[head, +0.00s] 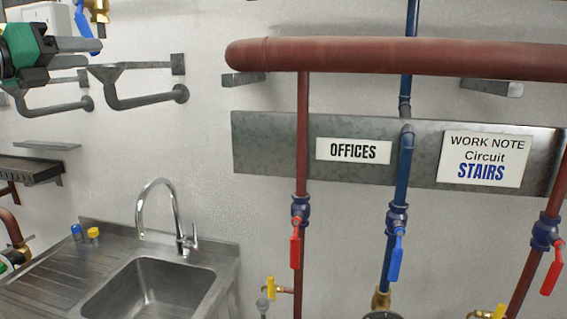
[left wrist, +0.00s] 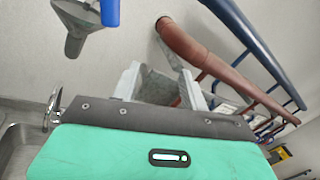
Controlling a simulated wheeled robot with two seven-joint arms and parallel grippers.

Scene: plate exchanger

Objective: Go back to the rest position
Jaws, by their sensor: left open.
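My left gripper (head: 92,61), with its green and black body, is at the upper left of the head view. Its grey fingers are apart and point right, in front of the pale wall. In the left wrist view, my left gripper (left wrist: 160,78) shows two light grey fingers spread apart. A grey metal piece shows between or behind them; I cannot tell whether it touches them. No held object is clear. My right gripper is in neither view.
Grey wall brackets (head: 145,101) are close to my left gripper. A thick red pipe (head: 400,59) crosses the upper right. Red-handled (head: 295,248) and blue-handled (head: 397,257) valves hang below the signs. A steel sink (head: 150,290) stands lower left. A blue lever (left wrist: 110,12) is at the wrist view's top.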

